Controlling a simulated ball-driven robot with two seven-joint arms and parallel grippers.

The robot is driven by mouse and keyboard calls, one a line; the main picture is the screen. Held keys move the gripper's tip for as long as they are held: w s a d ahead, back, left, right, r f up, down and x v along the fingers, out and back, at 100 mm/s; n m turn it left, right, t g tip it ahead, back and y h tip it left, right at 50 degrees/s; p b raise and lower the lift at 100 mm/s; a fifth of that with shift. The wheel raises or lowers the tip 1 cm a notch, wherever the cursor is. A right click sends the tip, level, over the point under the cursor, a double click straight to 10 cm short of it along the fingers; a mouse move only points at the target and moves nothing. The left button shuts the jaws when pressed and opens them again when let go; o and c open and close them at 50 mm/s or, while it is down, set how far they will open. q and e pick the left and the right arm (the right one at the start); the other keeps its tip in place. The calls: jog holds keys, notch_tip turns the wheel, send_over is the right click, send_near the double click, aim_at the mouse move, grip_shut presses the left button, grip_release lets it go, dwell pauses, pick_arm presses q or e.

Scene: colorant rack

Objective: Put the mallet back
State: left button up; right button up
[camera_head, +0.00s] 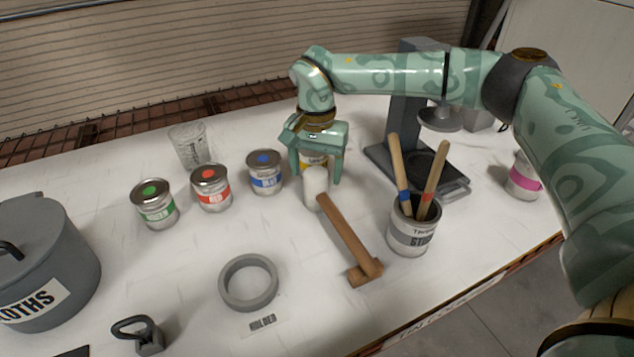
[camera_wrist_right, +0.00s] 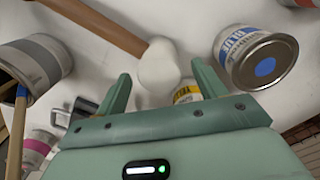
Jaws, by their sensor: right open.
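The mallet lies on the white table, with its pale rounded head (camera_head: 315,184) at the far end and its brown wooden handle (camera_head: 345,228) running toward the near right, to a wooden crosspiece. In the right wrist view the mallet head (camera_wrist_right: 158,66) shows just beyond the fingertips, roughly between them. My right gripper (camera_head: 316,178) is open and points down, just behind the mallet head. A yellow-labelled can (camera_head: 313,161) shows partly behind its fingers. I cannot tell whether a finger touches the can. My left gripper is out of view.
A grey ring (camera_head: 248,283) marked HOLDER lies in front. Blue (camera_head: 265,174), red (camera_head: 211,190) and green (camera_head: 154,206) cans stand left. A grey can (camera_head: 411,235) with sticks stands right of the handle. A grey pot (camera_head: 45,265) is far left.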

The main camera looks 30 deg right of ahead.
notch_tip(320, 180, up, 6)
jog(key=shift+f+p, duration=0.1)
jog(key=shift+p, duration=0.4)
